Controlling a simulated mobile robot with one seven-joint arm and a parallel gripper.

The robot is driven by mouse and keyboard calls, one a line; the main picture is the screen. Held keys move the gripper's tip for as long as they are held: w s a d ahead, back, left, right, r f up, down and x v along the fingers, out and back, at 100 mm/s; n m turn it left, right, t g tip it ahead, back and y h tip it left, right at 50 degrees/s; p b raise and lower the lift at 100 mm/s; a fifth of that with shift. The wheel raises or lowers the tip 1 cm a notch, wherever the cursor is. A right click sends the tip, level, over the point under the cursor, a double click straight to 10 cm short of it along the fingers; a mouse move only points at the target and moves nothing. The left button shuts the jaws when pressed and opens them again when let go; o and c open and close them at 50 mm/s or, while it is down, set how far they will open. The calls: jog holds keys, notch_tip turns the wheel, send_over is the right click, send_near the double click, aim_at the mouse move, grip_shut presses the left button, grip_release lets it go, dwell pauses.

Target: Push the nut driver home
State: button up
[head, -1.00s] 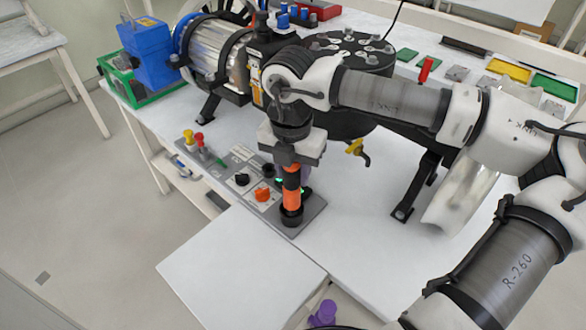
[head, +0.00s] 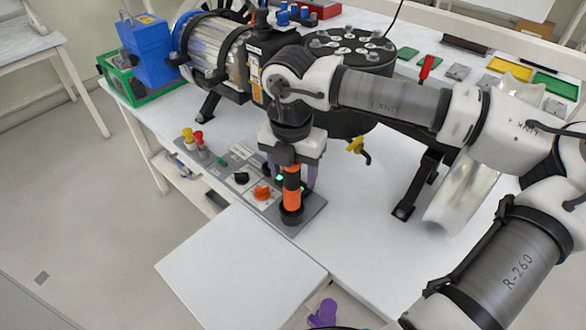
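The nut driver (head: 292,198), with orange and black bands, stands upright at the right end of the grey control panel (head: 312,207). Its lower end is in or at a black round base (head: 291,216); how deep it sits cannot be told. My gripper (head: 291,178) points straight down over it, and its palm hides the top of the driver. The purple fingers show on both sides, with gaps between them and the orange handle, so the gripper looks open around it. Whether the palm touches the driver's top is hidden.
An orange knob (head: 262,193), a black knob (head: 241,178) and red and yellow plugs (head: 198,138) are left of the driver. The motor rig (head: 225,50) stands behind. A black rig leg (head: 420,185) is to the right.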

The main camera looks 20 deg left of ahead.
jog(key=r, duration=0.9)
jog(key=r+b, duration=0.1)
jog(key=r, duration=0.3)
jog(key=shift+s+r, duration=0.25)
jog(key=shift+r, duration=0.1)
